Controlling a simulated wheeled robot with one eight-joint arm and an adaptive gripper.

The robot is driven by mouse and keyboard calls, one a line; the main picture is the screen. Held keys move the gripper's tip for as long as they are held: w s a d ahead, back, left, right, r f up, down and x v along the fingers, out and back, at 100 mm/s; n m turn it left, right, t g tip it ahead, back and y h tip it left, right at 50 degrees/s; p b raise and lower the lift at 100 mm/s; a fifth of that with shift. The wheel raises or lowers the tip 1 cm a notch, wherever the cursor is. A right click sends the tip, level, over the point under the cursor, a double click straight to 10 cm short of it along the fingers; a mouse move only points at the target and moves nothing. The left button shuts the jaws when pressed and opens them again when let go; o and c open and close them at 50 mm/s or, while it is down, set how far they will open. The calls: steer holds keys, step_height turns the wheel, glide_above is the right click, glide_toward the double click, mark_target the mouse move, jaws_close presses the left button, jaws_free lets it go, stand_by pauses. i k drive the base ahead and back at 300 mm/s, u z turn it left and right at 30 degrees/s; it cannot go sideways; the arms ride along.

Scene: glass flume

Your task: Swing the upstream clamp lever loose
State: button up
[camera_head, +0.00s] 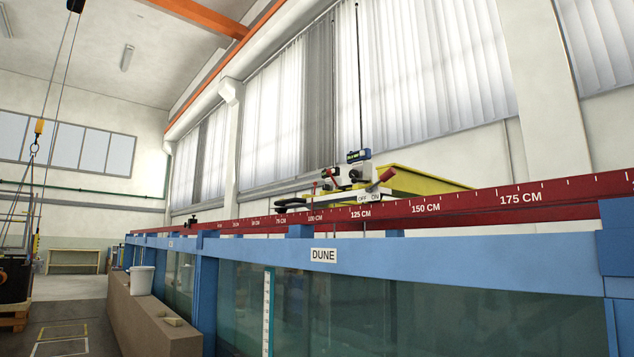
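A yellow carriage (425,181) sits on the red scale rail (470,200) along the top of the flume, near the 100 to 125 CM marks. A lever with a thick red handle (383,175) slants up to the right above a white OFF/ON label (368,198). A thinner red-tipped lever (314,187) stands nearly upright at the carriage's left side. Which lever is the upstream clamp lever I cannot tell from this view. Both look small and distant. My gripper is not in view.
The blue-framed glass flume (450,262) runs across the front, with a DUNE label (323,255). A tan ledge (150,318) bears a white bucket (142,280). A hoist hook (35,148) hangs at left. Floor left of the ledge is partly clear.

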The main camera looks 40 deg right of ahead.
mark_target(328, 172)
steer(key=k, duration=1.5)
steer(key=z, duration=0.55)
steer(key=i, duration=1)
